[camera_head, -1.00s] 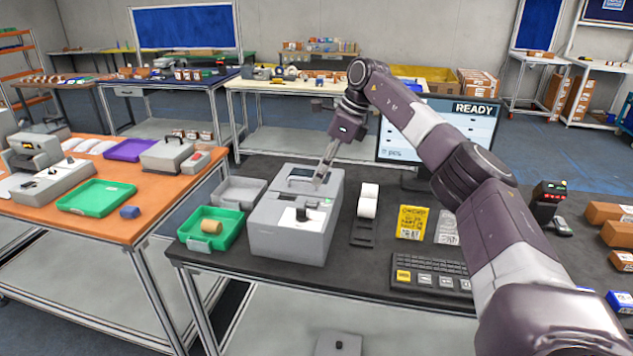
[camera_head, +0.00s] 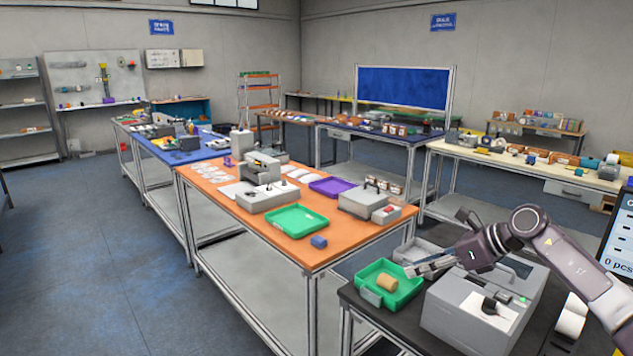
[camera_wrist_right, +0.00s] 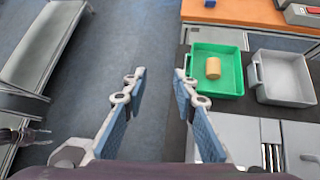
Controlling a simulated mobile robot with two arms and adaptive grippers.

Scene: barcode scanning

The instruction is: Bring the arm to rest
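My right arm reaches in from the right in the head view. Its gripper (camera_head: 430,267) is over the near dark table, beside the grey box-shaped machine (camera_head: 480,310) and near the green bin (camera_head: 408,290). In the right wrist view the two blue-padded fingers (camera_wrist_right: 160,80) are apart with nothing between them, and floor shows through the gap. My left arm does not show in the head view. A small dark pronged part (camera_wrist_right: 25,135) at the left edge of the wrist view may be my left gripper; its state is unclear.
The green bin holds a tan cylinder (camera_wrist_right: 213,68), with a grey bin (camera_wrist_right: 286,75) beside it. An orange table (camera_head: 330,250) with a green tray (camera_head: 294,221) stands left of the dark table. Open blue-grey floor (camera_head: 110,265) lies at the left.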

